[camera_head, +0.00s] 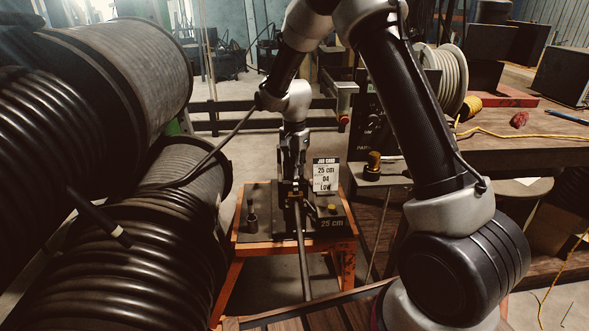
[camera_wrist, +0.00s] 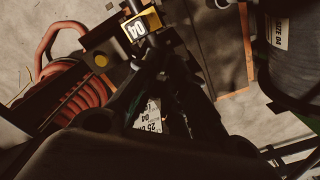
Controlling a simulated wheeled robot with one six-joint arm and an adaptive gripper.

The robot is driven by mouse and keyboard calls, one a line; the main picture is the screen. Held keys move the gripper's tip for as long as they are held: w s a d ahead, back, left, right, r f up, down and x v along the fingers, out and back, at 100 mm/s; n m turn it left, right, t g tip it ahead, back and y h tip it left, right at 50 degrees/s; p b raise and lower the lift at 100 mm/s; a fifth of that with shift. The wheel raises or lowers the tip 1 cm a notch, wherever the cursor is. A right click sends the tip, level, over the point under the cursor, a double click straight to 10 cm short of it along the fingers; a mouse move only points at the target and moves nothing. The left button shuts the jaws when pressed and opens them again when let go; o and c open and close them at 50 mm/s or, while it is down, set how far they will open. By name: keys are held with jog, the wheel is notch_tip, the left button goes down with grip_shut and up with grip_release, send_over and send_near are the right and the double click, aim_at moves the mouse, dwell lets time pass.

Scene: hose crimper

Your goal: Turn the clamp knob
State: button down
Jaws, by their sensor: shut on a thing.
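My gripper (camera_head: 294,187) points down over the dark fixture (camera_head: 263,232) on the orange stand. It is shut at the top of the clamp, where the clamp knob is hidden between the fingers. A dark hose (camera_head: 302,255) runs from the clamp toward the front of the stand. In the wrist view my dark fingers (camera_wrist: 158,78) reach to the clamp beside a yellow tag (camera_wrist: 142,27) marked 04. Which way the knob is turned cannot be seen.
Large hose reels (camera_head: 130,235) fill the left. A workbench (camera_head: 530,135) stands at right.

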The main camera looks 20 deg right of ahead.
jog(key=shift+m, duration=1.6)
jog(key=c, duration=1.5)
grip_release()
notch_tip(320, 180, up, 12)
jog(key=shift+r, duration=0.1)
